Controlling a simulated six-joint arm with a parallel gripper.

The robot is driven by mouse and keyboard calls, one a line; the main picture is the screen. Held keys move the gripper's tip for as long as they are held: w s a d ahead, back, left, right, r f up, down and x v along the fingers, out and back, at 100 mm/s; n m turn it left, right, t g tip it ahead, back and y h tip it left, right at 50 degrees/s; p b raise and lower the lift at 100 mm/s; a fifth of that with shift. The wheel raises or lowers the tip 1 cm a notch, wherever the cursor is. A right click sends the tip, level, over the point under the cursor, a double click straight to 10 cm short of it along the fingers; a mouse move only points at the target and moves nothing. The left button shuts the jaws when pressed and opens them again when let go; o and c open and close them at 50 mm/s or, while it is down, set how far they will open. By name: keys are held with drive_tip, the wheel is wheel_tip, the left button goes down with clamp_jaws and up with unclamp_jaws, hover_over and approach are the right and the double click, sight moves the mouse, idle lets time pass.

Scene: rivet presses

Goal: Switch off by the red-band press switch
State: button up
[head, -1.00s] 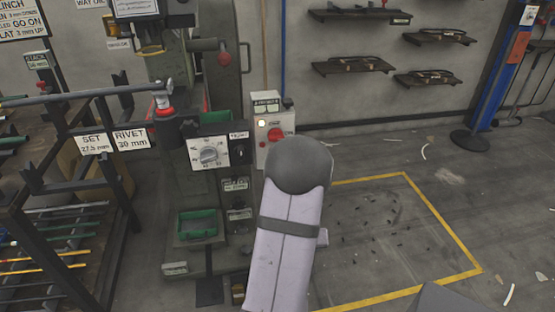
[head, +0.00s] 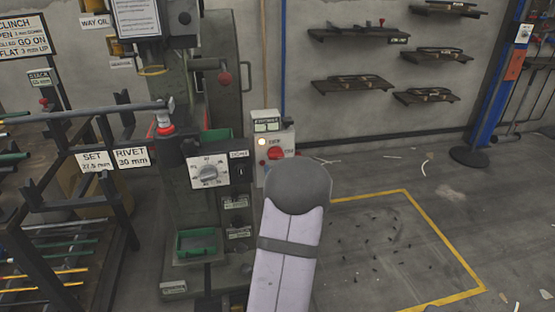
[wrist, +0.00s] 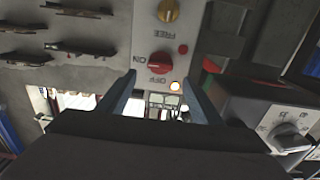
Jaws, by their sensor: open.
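The switch box (head: 270,130) is a pale grey box on the right side of the green press. Its red rotary knob (head: 275,153) has a lit lamp (head: 262,142) beside it. In the wrist view, upside down, the red knob (wrist: 159,62) lies between ON and OFF labels, its bar roughly crosswise, toward ON. My gripper (wrist: 158,80) is open, its two dark fingers apart and empty, with the knob just beyond and between the tips. Contact cannot be told. In the head view my arm hides the gripper. A red band shows on the press's post (head: 165,130).
A yellow knob (wrist: 168,10) marked FREE sits on the same panel. A white dial (head: 208,172) is on the press, left of the switch box. A rack with rods (head: 60,245) stands left. Wall shelves (head: 352,84) hang behind. The yellow-lined floor area (head: 390,245) holds only small scraps.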

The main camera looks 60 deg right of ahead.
drive_tip(key=x, duration=0.7)
drive_tip(key=shift+f, duration=0.1)
drive_tip(key=c, duration=1.1)
